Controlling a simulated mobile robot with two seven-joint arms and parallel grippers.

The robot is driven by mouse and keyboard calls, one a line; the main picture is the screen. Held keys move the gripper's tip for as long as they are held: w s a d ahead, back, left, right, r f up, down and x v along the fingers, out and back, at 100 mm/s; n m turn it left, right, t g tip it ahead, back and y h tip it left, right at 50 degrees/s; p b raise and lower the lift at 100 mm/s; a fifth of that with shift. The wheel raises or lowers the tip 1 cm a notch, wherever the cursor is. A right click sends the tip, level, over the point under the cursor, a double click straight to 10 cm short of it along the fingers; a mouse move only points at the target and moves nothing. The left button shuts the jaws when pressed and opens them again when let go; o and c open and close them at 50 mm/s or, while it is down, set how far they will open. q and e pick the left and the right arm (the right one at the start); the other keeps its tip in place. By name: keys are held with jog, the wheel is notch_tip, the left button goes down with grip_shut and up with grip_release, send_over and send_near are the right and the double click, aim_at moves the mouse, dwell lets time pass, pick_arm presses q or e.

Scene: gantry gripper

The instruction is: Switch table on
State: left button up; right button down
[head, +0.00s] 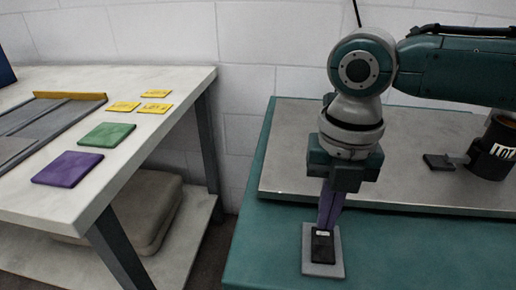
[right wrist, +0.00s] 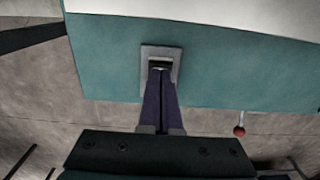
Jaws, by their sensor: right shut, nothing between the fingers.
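A black rocker switch (head: 322,246) sits on a light grey plate (head: 323,268) on the teal surface of the right table (head: 420,250). My right gripper (head: 325,228) points down at the switch, its purple fingers shut with nothing between them. The fingertips are at the far part of the switch and look to touch it or hover just over it; I cannot tell which. In the right wrist view the fingertips (right wrist: 160,72) cover most of the switch, and the grey plate (right wrist: 175,53) shows around them. The switch's on or off state cannot be told. My left gripper is not in view.
A raised grey metal plate (head: 290,165) lies on the teal table behind the switch. A black cylinder with white lettering (head: 495,150) stands at the right. A white table (head: 190,85) at the left holds purple (head: 67,168), green (head: 106,134) and yellow tiles (head: 155,108).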

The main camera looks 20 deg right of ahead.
jog(key=shift+f+b, duration=0.55)
jog(key=shift+f, duration=0.4)
jog(key=shift+r, duration=0.1)
notch_tip(320, 180, up, 7)
jog(key=p, duration=0.8)
dwell(0.5)
